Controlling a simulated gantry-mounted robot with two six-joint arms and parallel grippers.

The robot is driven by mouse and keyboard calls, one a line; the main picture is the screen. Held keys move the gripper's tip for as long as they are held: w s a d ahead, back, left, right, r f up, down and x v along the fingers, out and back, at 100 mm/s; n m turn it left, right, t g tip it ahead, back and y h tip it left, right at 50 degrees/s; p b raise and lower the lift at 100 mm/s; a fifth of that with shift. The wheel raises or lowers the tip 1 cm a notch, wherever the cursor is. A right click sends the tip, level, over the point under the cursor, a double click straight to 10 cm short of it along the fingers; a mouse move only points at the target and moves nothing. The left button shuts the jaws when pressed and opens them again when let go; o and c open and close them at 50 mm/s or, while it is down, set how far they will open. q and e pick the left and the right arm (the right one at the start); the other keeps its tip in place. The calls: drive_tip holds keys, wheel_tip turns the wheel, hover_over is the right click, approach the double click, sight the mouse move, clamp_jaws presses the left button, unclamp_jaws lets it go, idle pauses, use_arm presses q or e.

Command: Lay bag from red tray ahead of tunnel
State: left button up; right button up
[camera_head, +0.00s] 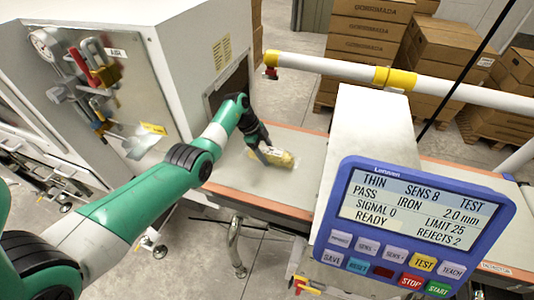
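A small yellow bag (279,158) lies on the grey belt (240,172), to the left of the white tunnel housing (368,125). My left gripper (264,151) reaches down from the upper left to the bag's left end. Its fingertips are at or against the bag, and they are too small and partly hidden to show whether they grip it. My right gripper is not in view. No red tray can be made out.
A blue control panel (412,225) with a lit screen stands in front of the tunnel. A white cabinet (195,50) with an opening is at the belt's upper left. A white pipe with yellow bands (395,78) crosses behind. Cardboard boxes (440,45) stand beyond.

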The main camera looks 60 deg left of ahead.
sight(265, 150)
use_arm(q)
drive_tip(key=o, duration=0.4)
drive_tip(key=shift+o, duration=0.2)
drive_tip(key=p+v, duration=0.4)
drive_tip(key=v, duration=0.3)
drive_tip(key=shift+s+a+r, duration=0.1)
drive_tip(key=shift+r, duration=0.25)
